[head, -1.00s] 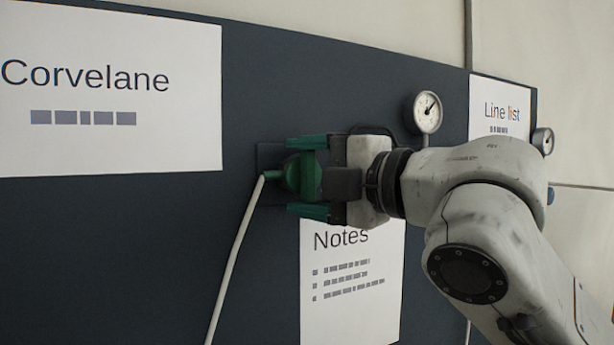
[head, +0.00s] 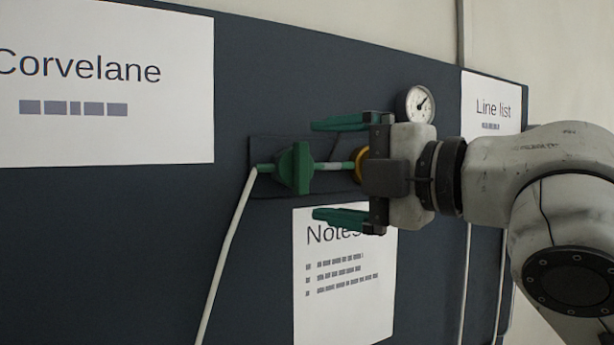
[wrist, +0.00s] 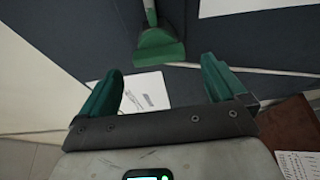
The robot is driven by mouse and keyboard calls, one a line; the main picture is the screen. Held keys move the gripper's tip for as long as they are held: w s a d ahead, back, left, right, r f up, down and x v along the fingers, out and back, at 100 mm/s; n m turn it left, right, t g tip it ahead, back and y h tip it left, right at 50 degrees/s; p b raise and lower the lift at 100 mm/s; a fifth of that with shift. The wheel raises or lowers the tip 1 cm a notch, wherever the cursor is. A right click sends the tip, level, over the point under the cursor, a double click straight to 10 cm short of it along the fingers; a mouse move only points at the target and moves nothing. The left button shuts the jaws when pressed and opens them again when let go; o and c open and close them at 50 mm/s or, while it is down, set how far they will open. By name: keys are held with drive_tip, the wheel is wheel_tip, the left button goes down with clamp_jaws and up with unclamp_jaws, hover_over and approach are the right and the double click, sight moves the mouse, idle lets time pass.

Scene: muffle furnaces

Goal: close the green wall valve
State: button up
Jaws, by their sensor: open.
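The green wall valve (head: 296,168) is on a small dark plate on the dark board, left of my gripper in the head view. Its green handle looks upright there, crosswise to the level pipe. My gripper (head: 318,168) is open and empty, its green fingers above and below the line of the pipe. The fingertips are just right of the handle and do not appear to touch it. In the wrist view the green handle (wrist: 159,47) is beyond and between my open fingers (wrist: 163,68). A yellow ring (head: 361,164) is partly hidden behind my gripper.
A pale hose (head: 229,245) runs down from the valve's left end. A round gauge (head: 420,104) is above my gripper. Sheets marked Corvelane (head: 105,85), Notes (head: 343,285) and Line list (head: 490,118) are on the board. A brown object (wrist: 293,135) is at the lower right in the wrist view.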

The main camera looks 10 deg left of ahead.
drive_tip(key=v, duration=0.5)
drive_tip(key=shift+s+b, duration=0.1)
drive_tip(key=shift+b, duration=0.2)
drive_tip(key=shift+d, duration=0.1)
